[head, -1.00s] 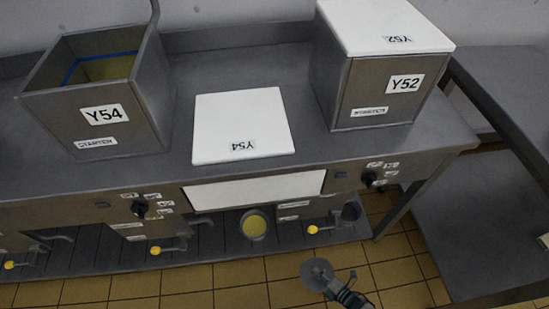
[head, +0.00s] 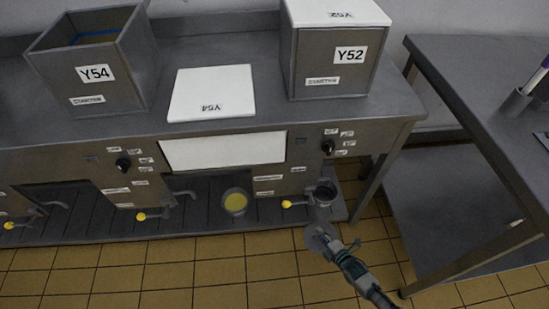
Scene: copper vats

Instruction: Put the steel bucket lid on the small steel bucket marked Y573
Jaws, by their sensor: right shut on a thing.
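My right gripper (head: 336,246) is shut on the round grey steel lid (head: 317,235), above the tiled floor in front of the bench. A small steel bucket (head: 326,197) stands under the right part of the bench, just beyond the lid, with its open top showing. Lid and bucket look apart in the picture. Another small round container with yellow contents (head: 235,204) stands further left on the same slatted shelf. No Y573 mark is readable on either. My left gripper is out of view.
Yellow-handled taps (head: 287,204) stick out along the bench front. Square vats Y54 (head: 95,78) and Y52 (head: 350,56) stand on top, with a white square lid (head: 212,91) between them. A second table (head: 460,85) stands at right. The tiled floor in front is clear.

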